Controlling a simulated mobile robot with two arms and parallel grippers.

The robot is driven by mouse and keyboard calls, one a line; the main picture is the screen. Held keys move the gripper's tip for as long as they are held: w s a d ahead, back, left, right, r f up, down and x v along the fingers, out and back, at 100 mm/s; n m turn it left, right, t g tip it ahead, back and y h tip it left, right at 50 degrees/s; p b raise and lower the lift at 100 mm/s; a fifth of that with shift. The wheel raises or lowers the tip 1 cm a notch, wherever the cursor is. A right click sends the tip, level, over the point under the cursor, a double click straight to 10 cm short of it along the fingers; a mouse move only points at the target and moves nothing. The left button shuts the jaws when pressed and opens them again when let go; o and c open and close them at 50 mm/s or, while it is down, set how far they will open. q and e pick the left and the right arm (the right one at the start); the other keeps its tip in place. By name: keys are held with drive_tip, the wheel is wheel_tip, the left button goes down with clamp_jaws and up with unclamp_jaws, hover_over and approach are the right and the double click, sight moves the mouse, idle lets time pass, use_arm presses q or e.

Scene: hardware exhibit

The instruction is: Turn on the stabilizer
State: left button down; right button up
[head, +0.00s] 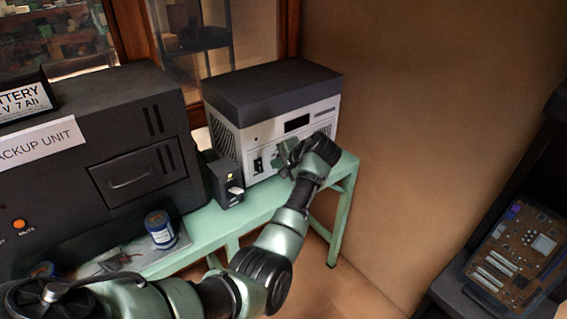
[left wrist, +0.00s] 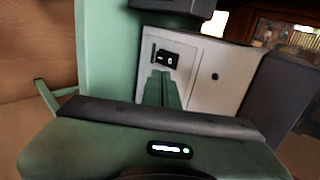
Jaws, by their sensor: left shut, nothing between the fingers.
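The stabilizer appears to be the pale box with a dark top (head: 290,110) at the right end of the green bench; its display is dark. A black switch (head: 258,165) sits low on its front panel and also shows in the left wrist view (left wrist: 167,57). My left gripper (head: 288,152) is in front of that panel, to the right of the switch in the head view. Its green fingers (left wrist: 162,76) are shut and empty, pointing at the panel near the switch. Contact cannot be told. My right gripper is not in view.
A small black box with a pale tab (head: 228,184) stands just left of the stabilizer. The large dark backup unit (head: 125,135) fills the left, with a blue can (head: 160,229) before it. The green bench (head: 262,202) has a clear strip at its front edge.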

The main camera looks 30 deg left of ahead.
use_arm(q)
drive_tip(key=v, duration=0.4)
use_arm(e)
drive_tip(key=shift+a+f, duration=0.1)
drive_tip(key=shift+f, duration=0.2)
use_arm(q)
drive_tip(key=shift+d, duration=0.15)
